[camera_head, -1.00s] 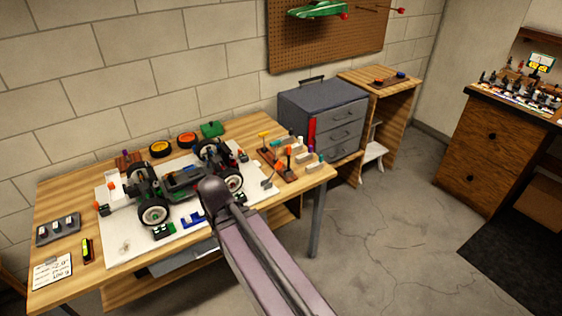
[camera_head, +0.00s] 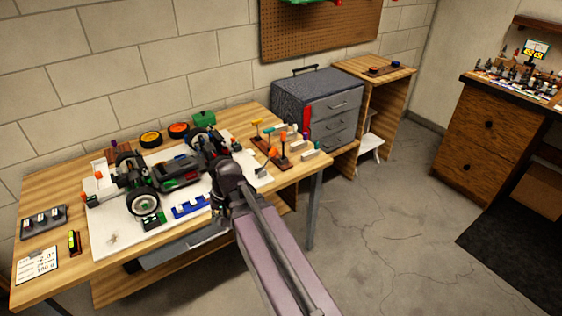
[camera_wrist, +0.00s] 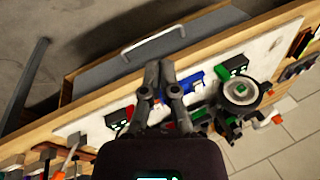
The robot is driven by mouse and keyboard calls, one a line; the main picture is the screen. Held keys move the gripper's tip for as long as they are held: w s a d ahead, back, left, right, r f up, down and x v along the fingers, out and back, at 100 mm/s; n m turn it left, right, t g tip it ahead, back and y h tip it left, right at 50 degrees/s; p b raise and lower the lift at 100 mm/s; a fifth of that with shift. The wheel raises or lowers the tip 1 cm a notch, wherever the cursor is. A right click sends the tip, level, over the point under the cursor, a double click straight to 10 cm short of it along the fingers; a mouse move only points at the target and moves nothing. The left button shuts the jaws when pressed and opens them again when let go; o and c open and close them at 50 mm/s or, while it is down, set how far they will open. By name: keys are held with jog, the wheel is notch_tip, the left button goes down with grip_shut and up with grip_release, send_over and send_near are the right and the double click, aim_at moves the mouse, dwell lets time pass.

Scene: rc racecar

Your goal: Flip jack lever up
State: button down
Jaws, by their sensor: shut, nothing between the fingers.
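The RC car (camera_head: 180,168) stands on a white board (camera_head: 115,232) on the wooden workbench. One of its wheels (camera_wrist: 240,91) shows at the right in the wrist view. I cannot tell for certain which part is the jack lever. A small upright orange-tipped lever (camera_head: 270,153) stands to the right of the car, and an orange-tipped white block (camera_head: 98,174) to its left. My gripper (camera_wrist: 159,65) is shut and empty above the board's front edge, beside a blue holder (camera_wrist: 192,82). In the head view my arm hides most of the gripper and part of the car's right end.
A drawer with a metal handle (camera_wrist: 153,42) is under the bench front. Tools (camera_head: 283,145) crowd the bench's right end. A grey cabinet (camera_head: 318,105) stands beyond it.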

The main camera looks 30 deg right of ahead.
jog(key=w+d+f+m+t+y+b, duration=0.2)
jog(key=w+d+f+m+t+b, duration=0.3)
jog(key=d+b, duration=0.35)
jog(key=w+d+f+m+t+y+b, duration=0.25)
jog(key=w+d+m+t+b, duration=0.2)
jog(key=w+d+b, duration=0.35)
jog(key=s+d+m+t+h+b, duration=0.1)
jog(key=d+m+t+b, duration=0.3)
jog(key=d, duration=0.9)
jog(key=s+d+f+m+t+h+b, duration=0.1)
jog(key=s+d+m+t+h+b, duration=0.1)
jog(key=d+m+b, duration=0.5)
jog(key=d+t+h, duration=0.1)
jog(key=d+t, duration=0.1)
jog(key=d, duration=0.4)
jog(key=shift+w, duration=0.2)
jog(key=p+x, duration=0.1)
jog(key=x, duration=0.8)
jog(key=shift+w+d+r, duration=0.1)
jog(key=shift+w+r, duration=0.05)
jog(key=shift+r, duration=0.1)
jog(key=shift+w+a+r+p, duration=0.1)
jog(key=shift+a+r+p, duration=0.85)
jog(key=shift+a, duration=0.1)
jog(key=shift+a+r+p, duration=0.35)
jog(key=shift+a+p, duration=0.05)
jog(key=shift+a, duration=0.2)
